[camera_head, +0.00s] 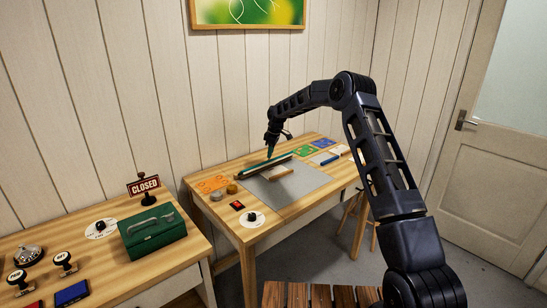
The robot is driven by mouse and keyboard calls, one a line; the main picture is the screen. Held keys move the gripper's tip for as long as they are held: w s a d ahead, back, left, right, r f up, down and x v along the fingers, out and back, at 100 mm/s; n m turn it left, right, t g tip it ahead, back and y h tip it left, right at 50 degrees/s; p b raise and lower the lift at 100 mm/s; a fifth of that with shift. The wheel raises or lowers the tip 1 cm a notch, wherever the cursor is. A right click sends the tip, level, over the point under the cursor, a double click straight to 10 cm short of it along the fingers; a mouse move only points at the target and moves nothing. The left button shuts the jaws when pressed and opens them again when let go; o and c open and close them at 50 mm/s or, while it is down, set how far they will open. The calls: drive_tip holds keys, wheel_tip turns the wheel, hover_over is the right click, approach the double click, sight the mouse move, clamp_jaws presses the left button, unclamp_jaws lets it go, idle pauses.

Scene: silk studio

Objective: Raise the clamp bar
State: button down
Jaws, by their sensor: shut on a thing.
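The clamp bar (258,167) is a long teal bar lying slantwise along the back of a grey plate (300,186) on the wooden table. My gripper (269,154) reaches down to the bar near its middle and is shut on it. The fingertips are small and dark here, so the exact grip is hard to make out. A pale wooden block (281,173) lies on the plate just in front of the bar. I cannot tell whether the bar touches the plate along its whole length.
A round dial (252,218) sits at the front left. A second table holds a green box (152,232), a closed sign (144,188) and stamps (64,262). The plate's front right is clear.

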drive_tip(key=shift+w+a+r, duration=0.2)
drive_tip(key=shift+w+a, duration=0.2)
drive_tip(key=shift+w, duration=0.15)
drive_tip(key=shift+w+a+r, duration=0.2)
drive_tip(key=shift+w+a, duration=0.2)
drive_tip(key=shift+w, duration=0.1)
drive_tip(key=w+a+f, duration=0.1)
drive_tip(key=w+a, duration=0.4)
drive_tip(key=w, duration=0.1)
drive_tip(key=shift+a, duration=0.15)
drive_tip(key=shift+w+f, duration=0.1)
drive_tip(key=shift+f, duration=0.05)
drive_tip(key=c, duration=1.5)
unclamp_jaws()
drive_tip(key=shift+f, duration=0.1)
drive_tip(key=shift+o, duration=1.2)
drive_tip(key=shift+f, duration=0.2)
wheel_tip(320, 180, up, 11)
drive_tip(key=d, duration=0.1)
drive_tip(key=shift+s+d, duration=0.3)
drive_tip(key=shift+s, duration=0.15)
